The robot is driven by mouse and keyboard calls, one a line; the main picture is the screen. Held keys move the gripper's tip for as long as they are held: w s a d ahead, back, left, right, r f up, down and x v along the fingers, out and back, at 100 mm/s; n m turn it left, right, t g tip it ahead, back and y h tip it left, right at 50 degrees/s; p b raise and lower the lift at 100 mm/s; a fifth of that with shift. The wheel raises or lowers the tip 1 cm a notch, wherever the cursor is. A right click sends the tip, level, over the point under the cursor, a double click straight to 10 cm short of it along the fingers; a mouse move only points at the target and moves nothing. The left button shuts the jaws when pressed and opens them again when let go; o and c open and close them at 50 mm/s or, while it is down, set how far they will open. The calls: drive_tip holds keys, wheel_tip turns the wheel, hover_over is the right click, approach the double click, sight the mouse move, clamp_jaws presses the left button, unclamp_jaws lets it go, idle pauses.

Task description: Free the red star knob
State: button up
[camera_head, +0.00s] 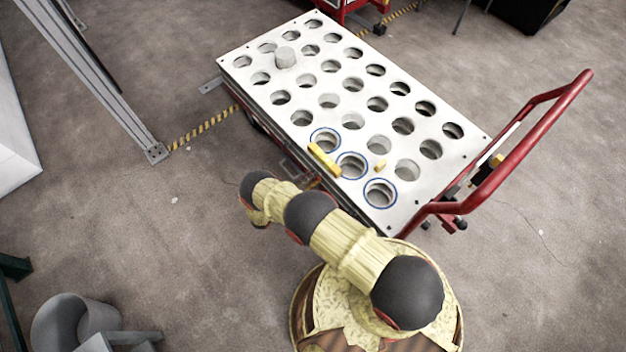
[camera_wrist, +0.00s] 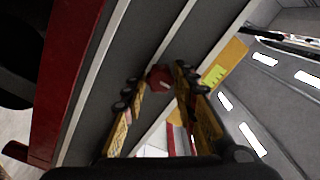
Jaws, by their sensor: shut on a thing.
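In the wrist view, a small dark red knob (camera_wrist: 160,75) sits between the tips of my gripper (camera_wrist: 159,80), against a grey surface with pale strips. The fingers, dark with yellow labels, are closed on it from both sides. The knob's star shape is too dark and small to make out, and I cannot tell whether it is still attached behind. In the head view, my arm reaches to the near long side of the cart with a white perforated top (camera_head: 437,185). The knob cannot be made out in that view.
Three holes at the near corner have blue rings. A yellow bar (camera_head: 324,161) and a small yellow piece (camera_head: 380,166) lie by them. A grey cylinder (camera_head: 286,57) stands at the far left. The cart's red handle (camera_head: 530,150) rises at right. A metal post (camera_head: 100,85) stands left.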

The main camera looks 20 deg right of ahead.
drive_tip(key=o, duration=1.1)
drive_tip(key=shift+w+a, duration=0.1)
drive_tip(key=shift+o, duration=0.2)
drive_tip(key=v, duration=1.2)
drive_tip(key=shift+f, duration=0.1)
